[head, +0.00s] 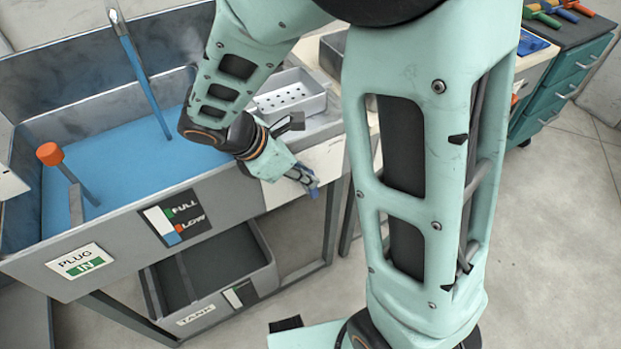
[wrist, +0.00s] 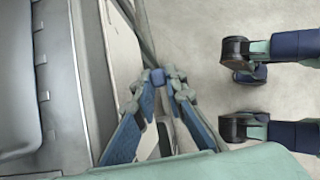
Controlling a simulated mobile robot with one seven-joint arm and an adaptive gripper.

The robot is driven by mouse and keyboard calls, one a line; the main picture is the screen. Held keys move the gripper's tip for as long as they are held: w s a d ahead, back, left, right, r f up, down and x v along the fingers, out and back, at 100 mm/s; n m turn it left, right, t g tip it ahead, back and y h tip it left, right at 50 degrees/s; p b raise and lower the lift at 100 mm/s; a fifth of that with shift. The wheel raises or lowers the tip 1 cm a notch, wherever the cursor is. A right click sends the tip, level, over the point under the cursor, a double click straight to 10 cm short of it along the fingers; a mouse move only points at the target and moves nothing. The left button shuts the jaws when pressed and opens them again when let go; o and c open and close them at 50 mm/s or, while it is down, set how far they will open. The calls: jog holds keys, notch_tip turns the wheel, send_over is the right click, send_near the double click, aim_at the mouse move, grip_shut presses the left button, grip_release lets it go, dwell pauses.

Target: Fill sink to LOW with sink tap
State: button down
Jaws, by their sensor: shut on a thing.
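In the head view the grey sink (head: 118,218) holds blue water (head: 110,170). A blue stream (head: 145,85) falls into it from the tap spout (head: 116,20). The gauge (head: 174,215) on its front reads FULL and LOW; blue fills the bottom of its white bar, around the LOW mark. My gripper (head: 303,180) is at the white front panel (head: 318,158), right of the gauge. In the wrist view my gripper (wrist: 159,88) is shut on a small blue piece (wrist: 157,76), possibly the tap handle; the fingers hide most of it.
An orange-topped plug lever (head: 50,153) stands at the sink's left, above a PLUG IN sign (head: 80,261). A grey tank (head: 210,300) sits below. A perforated tray (head: 288,97) lies behind my wrist. Open floor (head: 560,220) is at right.

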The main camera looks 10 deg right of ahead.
jog(key=shift+a+h, duration=0.2)
jog(key=shift+h, duration=0.1)
dwell(0.4)
jog(key=c, duration=2.2)
grip_release()
jog(key=shift+c, duration=0.2)
jog(key=v, duration=1.2)
jog(key=shift+s+a+f, duration=0.1)
jog(key=shift+s, duration=0.05)
jog(key=shift+c, duration=0.7)
